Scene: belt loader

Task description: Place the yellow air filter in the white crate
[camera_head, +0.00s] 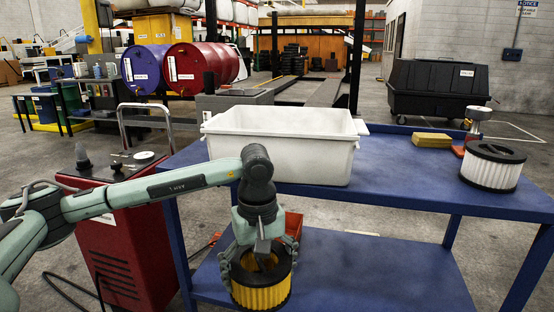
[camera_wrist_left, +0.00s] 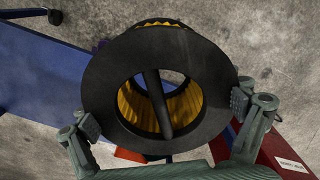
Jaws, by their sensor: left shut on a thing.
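The yellow air filter (camera_head: 262,290) is a pleated yellow cylinder with a black ring on top. My left gripper (camera_head: 258,262) is shut on it, with fingers on opposite sides of the black ring, and holds it upright in front of the blue cart. In the left wrist view, the filter's black ring (camera_wrist_left: 205,62) shows from above, with yellow pleats inside and the gripper fingers (camera_wrist_left: 165,112) at either side. The white crate (camera_head: 280,160) stands on the blue cart's top, behind and above the filter; its inside floor is hidden. My right gripper is not in view.
The blue cart top (camera_head: 400,180) also bears a white air filter (camera_head: 493,170) at right and a yellow block (camera_head: 432,140). An orange-red bin (camera_head: 293,222) sits on the lower shelf. A red cabinet (camera_head: 125,235) stands left of the cart.

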